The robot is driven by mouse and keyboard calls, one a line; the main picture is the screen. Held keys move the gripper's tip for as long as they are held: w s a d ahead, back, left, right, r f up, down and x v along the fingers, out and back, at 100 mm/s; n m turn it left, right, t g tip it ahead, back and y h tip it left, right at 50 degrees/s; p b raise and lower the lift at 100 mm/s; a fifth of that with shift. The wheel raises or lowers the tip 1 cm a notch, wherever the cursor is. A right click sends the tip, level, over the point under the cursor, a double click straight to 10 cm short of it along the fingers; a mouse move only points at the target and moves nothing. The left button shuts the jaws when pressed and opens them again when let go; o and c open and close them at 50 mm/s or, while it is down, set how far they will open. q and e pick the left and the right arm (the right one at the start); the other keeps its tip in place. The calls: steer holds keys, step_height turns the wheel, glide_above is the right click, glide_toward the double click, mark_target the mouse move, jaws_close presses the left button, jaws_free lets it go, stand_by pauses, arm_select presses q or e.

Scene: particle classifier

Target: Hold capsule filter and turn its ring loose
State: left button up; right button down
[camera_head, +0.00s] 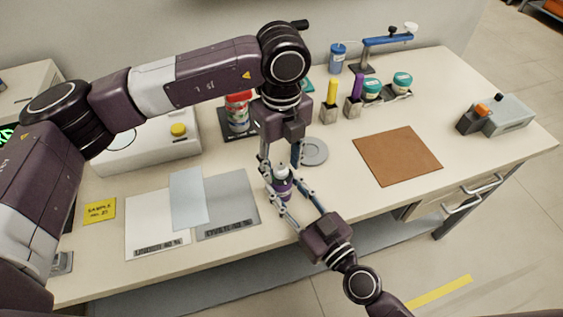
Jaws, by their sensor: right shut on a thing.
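The capsule filter (283,188) is a small dark purple body with a white top, upright near the front edge of the table. My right gripper (285,190) reaches in from the lower right, shut on the body from both sides. My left gripper (281,168) points down from above. Its fingers are spread on either side of the filter's white top, with gaps visible, so it looks open. The ring is partly hidden between the fingers and too small to make out clearly.
A grey round dish (314,152) lies just right of the filter. Grey and white mats (228,206) lie to the left. A red-lidded jar (238,112) stands behind.

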mark_target(281, 166)
arm_select(q)
steer(key=shift+r, duration=0.1)
step_height(281, 166, up, 12)
stand_by(0.5)
arm_select(e)
steer(key=c, duration=1.2)
jaws_free()
